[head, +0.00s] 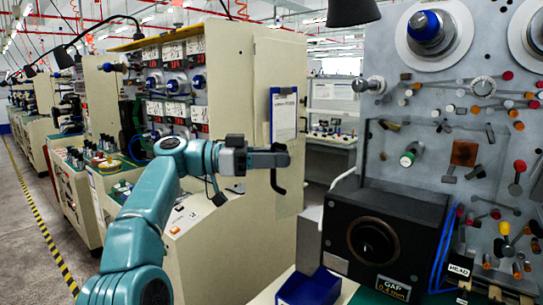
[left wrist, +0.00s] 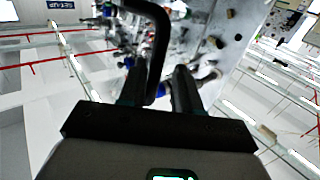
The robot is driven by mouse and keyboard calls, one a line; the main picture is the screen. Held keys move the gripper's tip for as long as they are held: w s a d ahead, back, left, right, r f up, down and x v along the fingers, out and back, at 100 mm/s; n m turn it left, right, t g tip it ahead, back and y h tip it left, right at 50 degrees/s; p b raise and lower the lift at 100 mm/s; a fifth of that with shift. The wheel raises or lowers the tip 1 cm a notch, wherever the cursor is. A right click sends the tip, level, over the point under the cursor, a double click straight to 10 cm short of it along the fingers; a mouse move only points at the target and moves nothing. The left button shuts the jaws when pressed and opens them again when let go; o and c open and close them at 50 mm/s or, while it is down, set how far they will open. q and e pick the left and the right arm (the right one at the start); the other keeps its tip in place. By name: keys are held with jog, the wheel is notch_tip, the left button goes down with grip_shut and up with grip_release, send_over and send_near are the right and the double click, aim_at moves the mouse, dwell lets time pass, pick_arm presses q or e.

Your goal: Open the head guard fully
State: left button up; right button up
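A black bent handle (head: 278,180) shows in the head view in front of a cream cabinet side. It also shows in the left wrist view (left wrist: 157,45), running down between my fingers. I take it as the head guard's handle; the guard panel itself cannot be made out, perhaps because it is clear. My left gripper (head: 284,156) is at the handle's upper part. In the left wrist view its two dark fingers (left wrist: 159,92) stand apart on either side of the bar, with a gap visible on the right. My right gripper is not in view.
The grey winding panel (head: 425,135) with spindles, guides and knobs stands at the right. Below it are a black box (head: 385,240) marked GAP, a blue bin (head: 310,287) and a HEAD label (head: 459,270). The cream cabinet (head: 225,245) stands behind my left arm.

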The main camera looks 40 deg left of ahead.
pick_arm(q)
jog(key=p+v, duration=0.5)
jog(key=v, duration=1.2)
jog(key=shift+s+d+r, duration=0.15)
jog(key=shift+s+r, duration=0.05)
jog(key=shift+s, duration=0.05)
jog(key=shift+s, duration=0.15)
